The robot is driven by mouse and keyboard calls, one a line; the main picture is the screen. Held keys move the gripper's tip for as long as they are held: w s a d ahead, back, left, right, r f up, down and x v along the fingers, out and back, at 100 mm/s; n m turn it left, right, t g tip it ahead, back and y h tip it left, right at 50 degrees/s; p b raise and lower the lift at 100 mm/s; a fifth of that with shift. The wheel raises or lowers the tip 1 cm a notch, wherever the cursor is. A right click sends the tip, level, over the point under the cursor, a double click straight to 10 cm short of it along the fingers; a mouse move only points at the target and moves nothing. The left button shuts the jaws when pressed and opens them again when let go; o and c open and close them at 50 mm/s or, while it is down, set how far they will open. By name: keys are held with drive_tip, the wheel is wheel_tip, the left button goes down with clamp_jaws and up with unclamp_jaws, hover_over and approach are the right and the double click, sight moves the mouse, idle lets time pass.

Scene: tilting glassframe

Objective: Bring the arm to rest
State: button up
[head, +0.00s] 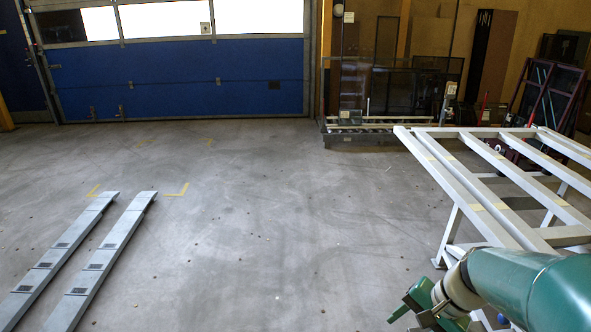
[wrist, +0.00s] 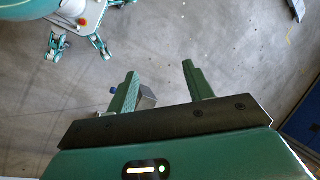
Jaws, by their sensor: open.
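My gripper (wrist: 160,88) shows in the wrist view with its two green fingers spread wide apart. In the head view my green arm reaches in from the lower right corner, and part of the gripper (head: 425,308) shows low there, near the white frame's leg. Parts of my own body and legs show at the upper left of the wrist view.
A white tilting frame (head: 505,190) stands at the right, close beside my arm in the picture. Two long grey rails (head: 85,255) lie at the left. A blue door (head: 180,80) closes the back. The grey floor (head: 250,220) between is clear.

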drive_tip(key=s+a+r+n+t+h, duration=0.2)
drive_tip(key=s+a+r+n, duration=0.1)
drive_tip(key=r, duration=0.3)
drive_tip(key=s+a+r+n+t+h, duration=0.2)
drive_tip(key=s+a+r+n, duration=0.1)
drive_tip(key=a+r+n, duration=0.1)
drive_tip(key=shift+s+r+n, duration=0.4)
drive_tip(key=shift+r+n, duration=0.45)
drive_tip(key=shift+n, duration=0.05)
